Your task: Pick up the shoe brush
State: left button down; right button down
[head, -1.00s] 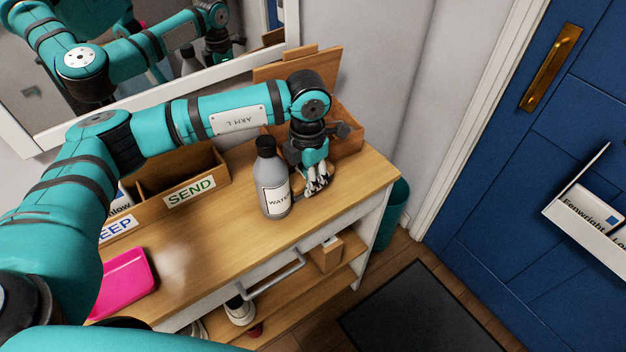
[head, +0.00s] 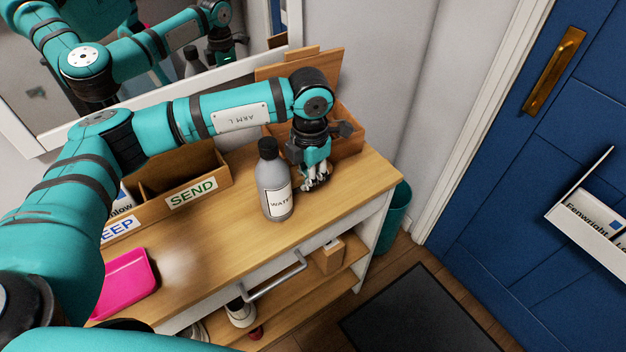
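I cannot make out a shoe brush for certain in the head view. My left gripper (head: 316,182) points down just above the right part of the wooden cabinet top (head: 245,232), close behind and right of the grey bottle labelled WATER (head: 274,183). Its fingertips are bunched close to the surface. Whether they are parted, or hold anything, I cannot tell; anything beneath or behind them is hidden. My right gripper is out of view.
An open wooden box (head: 346,118) stands behind my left gripper. A SEND/KEEP letter tray (head: 215,172) and a pink object (head: 126,282) lie left. A small wooden block (head: 327,257) sits on the lower shelf. A mirror (head: 130,70) backs the cabinet.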

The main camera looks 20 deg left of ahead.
pick_arm(q)
notch_tip(320, 180, up, 9)
jog(key=b, duration=0.1)
jog(key=shift+r, duration=0.1)
jog(key=c, duration=2)
grip_release()
jog(key=o, duration=1.6)
notch_tip(320, 180, up, 12)
